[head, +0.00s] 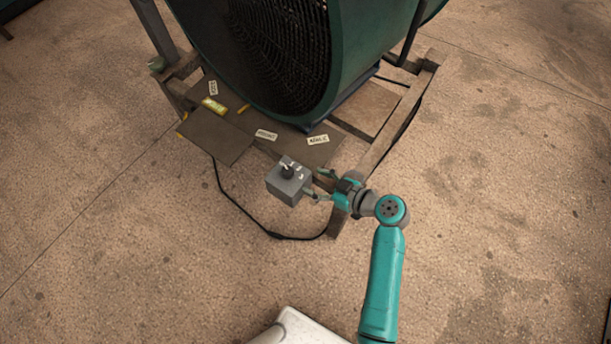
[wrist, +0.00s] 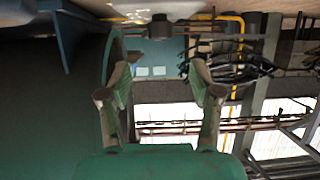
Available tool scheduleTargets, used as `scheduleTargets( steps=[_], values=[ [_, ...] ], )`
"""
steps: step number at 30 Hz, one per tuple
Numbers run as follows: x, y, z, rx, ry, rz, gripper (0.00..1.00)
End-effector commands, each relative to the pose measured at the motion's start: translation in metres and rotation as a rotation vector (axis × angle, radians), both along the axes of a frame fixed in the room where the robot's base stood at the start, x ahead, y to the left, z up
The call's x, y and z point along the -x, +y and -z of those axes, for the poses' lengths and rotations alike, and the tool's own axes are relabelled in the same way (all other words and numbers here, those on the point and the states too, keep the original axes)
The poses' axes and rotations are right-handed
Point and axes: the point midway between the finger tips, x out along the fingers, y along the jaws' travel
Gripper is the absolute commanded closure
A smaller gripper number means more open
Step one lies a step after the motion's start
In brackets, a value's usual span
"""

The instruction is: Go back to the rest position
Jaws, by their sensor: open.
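My gripper (head: 319,185) is open beside the right side of a small grey control box (head: 289,194) with a dark knob (head: 287,171) on top. The lower finger is close to the box's right edge; I cannot tell whether they touch. In the wrist view my gripper (wrist: 160,82) shows two spread fingers with nothing between them. A dark knob-like shape shows at the top of the wrist view, but I cannot tell for sure that it is the same knob.
A large green drum fan (head: 345,50) stands on a wooden frame (head: 400,120) behind the box. Several small labels lie on the frame's boards. A black cable (head: 240,212) loops over the floor at the left. The concrete floor (head: 510,210) at the right is clear.

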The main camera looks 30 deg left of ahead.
Motion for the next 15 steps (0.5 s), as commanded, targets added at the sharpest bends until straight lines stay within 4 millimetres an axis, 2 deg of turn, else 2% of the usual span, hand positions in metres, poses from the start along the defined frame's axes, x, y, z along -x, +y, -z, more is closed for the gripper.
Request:
scheduleTargets(
  steps=[4,15],
  values=[
    [0.0005,-0.0077,-0.0025,0.000,0.001,0.001,0.36],
    [0.0008,-0.0082,-0.0029,0.000,0.001,0.000,0.36]
  ],
)
